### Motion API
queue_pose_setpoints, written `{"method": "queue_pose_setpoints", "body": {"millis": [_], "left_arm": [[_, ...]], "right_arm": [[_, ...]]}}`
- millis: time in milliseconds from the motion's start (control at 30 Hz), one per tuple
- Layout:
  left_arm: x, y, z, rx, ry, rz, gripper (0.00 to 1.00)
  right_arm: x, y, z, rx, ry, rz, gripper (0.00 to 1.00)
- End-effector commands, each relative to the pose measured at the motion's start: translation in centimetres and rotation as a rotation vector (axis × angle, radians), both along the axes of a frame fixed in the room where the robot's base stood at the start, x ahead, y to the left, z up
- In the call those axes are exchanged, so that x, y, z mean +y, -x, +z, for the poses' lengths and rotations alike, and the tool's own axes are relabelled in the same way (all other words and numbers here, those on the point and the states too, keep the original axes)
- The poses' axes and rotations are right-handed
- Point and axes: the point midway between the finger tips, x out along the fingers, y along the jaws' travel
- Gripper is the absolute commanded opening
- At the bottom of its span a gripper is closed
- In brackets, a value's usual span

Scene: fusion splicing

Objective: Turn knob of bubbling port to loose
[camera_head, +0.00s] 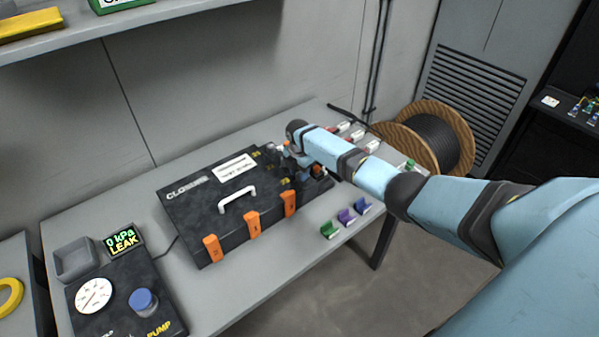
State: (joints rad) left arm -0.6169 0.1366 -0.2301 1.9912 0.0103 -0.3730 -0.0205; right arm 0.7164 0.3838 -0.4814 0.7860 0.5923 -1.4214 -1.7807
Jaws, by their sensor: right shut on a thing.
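A black closure case (205,215) with a white handle and orange latches lies shut on the grey table. My right arm reaches across from the right to the case's right end. My right gripper (287,158) is there, small and partly hidden by its own wrist, and is shut on a small part at that end. I take this to be the bubbling port knob, but its shape and turn position are hidden by the gripper. My left gripper is not in view.
A pump panel (110,310) with a gauge, blue knob (143,301) and display (124,240) reading "0 kPa LEAK" stands front left. Green (330,229), purple (346,216) and blue (362,205) holders line the front edge. A cable reel (455,130) stands behind right.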

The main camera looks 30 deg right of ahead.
Motion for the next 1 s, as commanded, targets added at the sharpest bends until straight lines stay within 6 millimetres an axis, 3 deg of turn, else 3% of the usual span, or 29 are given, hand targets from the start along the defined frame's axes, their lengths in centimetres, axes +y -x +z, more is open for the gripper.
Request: {"method": "queue_pose_setpoints", "body": {"millis": [133, 167, 233, 267, 533, 667, 1000], "left_arm": [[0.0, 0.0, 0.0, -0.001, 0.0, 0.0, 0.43], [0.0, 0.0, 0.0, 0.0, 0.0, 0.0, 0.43], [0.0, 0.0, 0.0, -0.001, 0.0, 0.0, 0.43], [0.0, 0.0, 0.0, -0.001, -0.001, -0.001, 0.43], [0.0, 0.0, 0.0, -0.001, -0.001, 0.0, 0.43], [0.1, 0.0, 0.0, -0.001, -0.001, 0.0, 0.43], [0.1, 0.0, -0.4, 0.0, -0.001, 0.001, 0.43]], "right_arm": [[0.0, 0.1, -0.1, 0.002, 0.0, 0.0, 0.1], [0.0, 0.1, -0.1, 0.002, 0.0, 0.0, 0.4], [0.0, 0.0, 0.0, 0.001, 0.0, 0.0, 0.56], [0.0, 0.0, 0.0, 0.001, 0.0, 0.0, 0.59], [0.0, 0.0, 0.1, 0.0, 0.0, 0.0, 0.59], [0.0, -0.1, 1.1, -0.003, 0.0, 0.001, 0.59], [0.0, -0.3, 8.4, -0.003, 0.001, 0.001, 0.59]]}}
